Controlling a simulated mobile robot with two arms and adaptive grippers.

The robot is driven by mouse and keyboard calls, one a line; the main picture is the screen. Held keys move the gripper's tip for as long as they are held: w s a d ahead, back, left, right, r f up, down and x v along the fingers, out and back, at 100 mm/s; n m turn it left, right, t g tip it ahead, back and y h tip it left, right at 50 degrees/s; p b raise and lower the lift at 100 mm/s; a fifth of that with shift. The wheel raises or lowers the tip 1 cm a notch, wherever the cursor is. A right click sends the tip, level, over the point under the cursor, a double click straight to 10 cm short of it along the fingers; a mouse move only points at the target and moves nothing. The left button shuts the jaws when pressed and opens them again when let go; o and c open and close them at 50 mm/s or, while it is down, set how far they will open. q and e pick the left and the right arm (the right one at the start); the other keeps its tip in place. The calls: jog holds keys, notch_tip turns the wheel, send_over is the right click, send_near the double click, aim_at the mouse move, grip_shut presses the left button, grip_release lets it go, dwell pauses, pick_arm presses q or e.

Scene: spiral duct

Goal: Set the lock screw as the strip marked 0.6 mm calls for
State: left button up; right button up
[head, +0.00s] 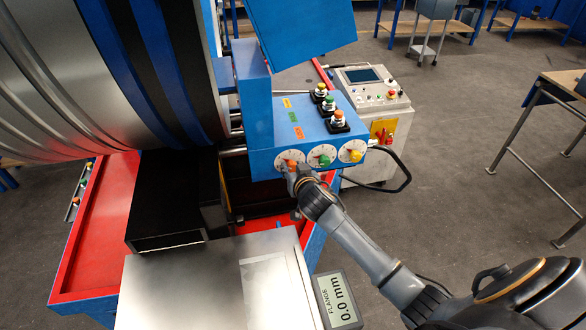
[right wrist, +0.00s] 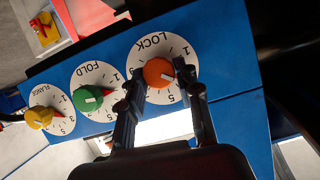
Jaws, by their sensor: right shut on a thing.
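The lock screw is an orange knob (right wrist: 158,72) on a white dial lettered LOCK, the leftmost of three dials in the head view (head: 290,162). My right gripper (right wrist: 160,78) has its two fingers on either side of this knob and is shut on it. A pale mark on the knob points to the lower right in the right wrist view; the number there is partly hidden by a finger. Small yellow, green and orange labels (head: 299,133) sit on the blue housing, too small to read. I cannot make out a strip marked 0.6 mm. My left gripper is not in view.
The green FOLD knob (right wrist: 88,99) and yellow FLANGE knob (right wrist: 40,117) are beside the lock dial. Several push buttons (head: 337,119) stand on the housing. A display (head: 338,300) reads FLANGE 0.0 mm beside a metal table (head: 190,290). A large ribbed duct (head: 70,80) fills the upper left.

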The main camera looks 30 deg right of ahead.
jog(key=m+y, duration=0.2)
jog(key=m, duration=0.1)
jog(key=shift+d+f+t, duration=0.1)
jog(key=shift+d+t, duration=0.05)
jog(key=shift+t, duration=0.25)
jog(key=o, duration=1.1)
notch_tip(320, 180, up, 10)
